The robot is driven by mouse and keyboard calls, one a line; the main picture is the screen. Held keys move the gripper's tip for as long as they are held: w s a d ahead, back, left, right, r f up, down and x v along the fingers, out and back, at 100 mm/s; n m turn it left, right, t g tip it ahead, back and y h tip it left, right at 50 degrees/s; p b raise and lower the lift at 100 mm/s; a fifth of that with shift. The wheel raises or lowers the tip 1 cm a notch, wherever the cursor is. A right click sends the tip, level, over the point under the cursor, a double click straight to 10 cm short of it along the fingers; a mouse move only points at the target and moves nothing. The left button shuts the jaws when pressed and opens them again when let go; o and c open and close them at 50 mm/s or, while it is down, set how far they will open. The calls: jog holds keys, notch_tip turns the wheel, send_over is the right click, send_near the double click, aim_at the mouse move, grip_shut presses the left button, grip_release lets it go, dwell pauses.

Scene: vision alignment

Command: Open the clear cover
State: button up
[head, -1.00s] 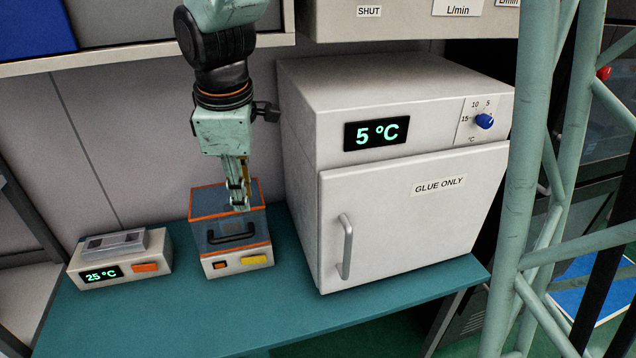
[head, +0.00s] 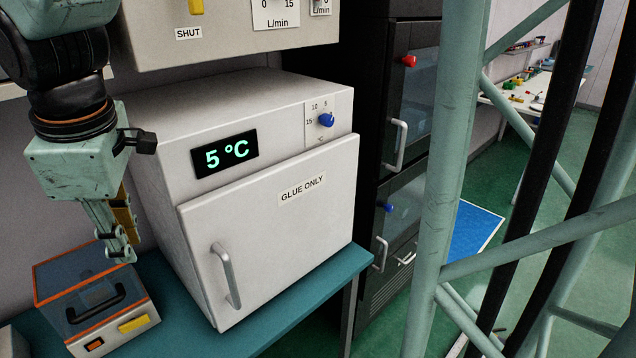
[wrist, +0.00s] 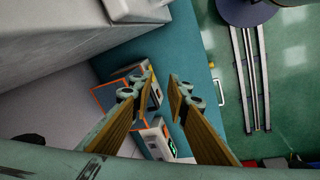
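The clear cover (head: 75,290) is a see-through bluish box top with orange edges and a black handle (head: 95,305) on its front. My gripper (head: 122,252) appears above the cover's right rear edge, apart from the handle. In the wrist view my gripper (wrist: 160,86) is open, with nothing between its fingers. The cover (wrist: 104,96) shows there beyond the left finger, which partly hides it.
A large white cabinet (head: 270,230) marked GLUE ONLY stands right of the unit on the teal bench (head: 300,312). The 25 °C unit (wrist: 158,142) shows low in the wrist view. Bare bench lies in front of the cabinet.

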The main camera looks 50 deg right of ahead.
jog(key=shift+s+d+r+m+b, duration=0.15)
jog(key=shift+s+d+r+m, duration=0.15)
jog(key=shift+s+d, duration=0.35)
jog(key=shift+s+d+r+m+b, duration=0.25)
jog(key=shift+s+d+m, duration=0.2)
jog(key=shift+s, duration=0.45)
jog(key=shift+s+d+r+m+b, duration=0.1)
jog(key=shift+s+d+r+m, duration=0.2)
jog(key=shift+s+d, duration=0.35)
jog(key=shift+s+a, duration=0.1)
jog(key=shift+c, duration=0.7)
